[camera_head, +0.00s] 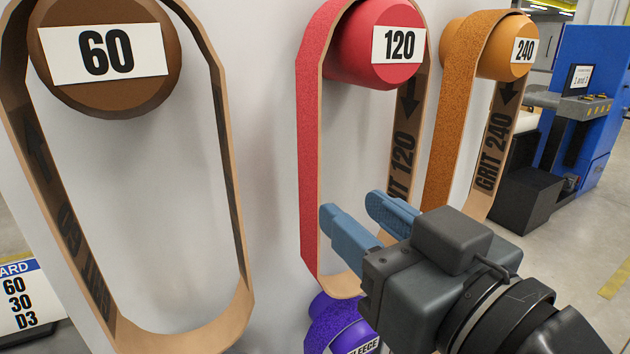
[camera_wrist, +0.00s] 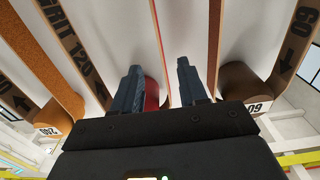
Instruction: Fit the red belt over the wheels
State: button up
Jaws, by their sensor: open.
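The red belt (camera_head: 310,150) hangs as a long loop from a red peg (camera_head: 375,45) marked 120. Its tan inner face reads GRIT 120. My gripper (camera_head: 355,222) is open in front of the lower half of this loop, and its blue fingers overlap the loop's opening in the picture. In the wrist view a thin red strand (camera_wrist: 159,45) runs between the two open fingers (camera_wrist: 160,78), seen nearly edge-on; I cannot tell whether either finger touches it. The red peg (camera_wrist: 151,95) shows partly behind one finger. No wheels can be made out clearly.
A brown belt (camera_head: 235,200) hangs on a brown peg (camera_head: 105,55) marked 60 at left. An orange belt (camera_head: 450,120) hangs on an orange peg (camera_head: 497,50) marked 240 at right. A purple roll (camera_head: 335,322) is below. A blue machine (camera_head: 592,85) stands at the far right.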

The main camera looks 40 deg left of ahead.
aim_at(320, 175)
jog(key=shift+p+x, duration=0.3)
jog(key=shift+x, duration=4.7)
grip_shut()
jog(key=shift+r, duration=0.25)
jog(key=shift+r+p, duration=0.3)
jog(key=shift+p, duration=0.1)
jog(key=b+v, duration=0.1)
jog(key=v, duration=1.2)
